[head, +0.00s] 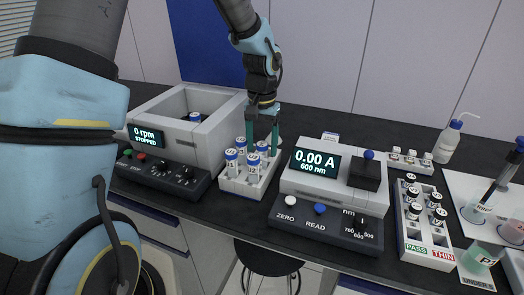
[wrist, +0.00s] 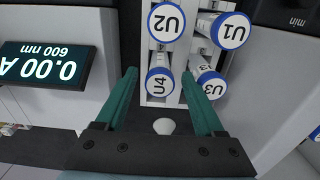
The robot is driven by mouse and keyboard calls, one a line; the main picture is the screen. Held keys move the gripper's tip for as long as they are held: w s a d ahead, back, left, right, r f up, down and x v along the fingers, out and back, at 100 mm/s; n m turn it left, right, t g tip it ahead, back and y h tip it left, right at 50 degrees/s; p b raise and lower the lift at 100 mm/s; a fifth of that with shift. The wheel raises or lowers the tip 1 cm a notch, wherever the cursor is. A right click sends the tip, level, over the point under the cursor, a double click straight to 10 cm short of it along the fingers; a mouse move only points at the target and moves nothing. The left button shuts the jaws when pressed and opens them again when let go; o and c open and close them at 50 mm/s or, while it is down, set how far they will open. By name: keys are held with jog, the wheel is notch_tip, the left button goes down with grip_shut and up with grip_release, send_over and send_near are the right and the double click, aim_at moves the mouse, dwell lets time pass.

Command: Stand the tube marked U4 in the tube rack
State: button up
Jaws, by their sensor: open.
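The tube marked U4 (head: 262,150) has a blue-rimmed white cap and stands in the back right of the white tube rack (head: 240,190). In the wrist view, the U4 tube (wrist: 160,82) lies between the fingertips of my gripper (wrist: 159,72), with a gap showing on each side. My gripper (head: 263,138) is open, pointing down, with its green fingers at the rack's back right. U1 (head: 231,160), U2 (head: 252,168) and U3 (head: 241,145) stand in the same rack. The depth of U4's seat is hidden.
A centrifuge (head: 172,112) reading 0 rpm, with a blue-capped tube (head: 195,117) inside, stands left of the rack. A photometer (head: 310,190) stands close on the right. Further right are a vial rack (head: 425,235) and a wash bottle (head: 447,143).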

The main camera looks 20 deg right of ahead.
notch_tip(320, 180, up, 10)
jog(key=b, duration=0.1)
jog(key=shift+b, duration=0.3)
dwell(0.3)
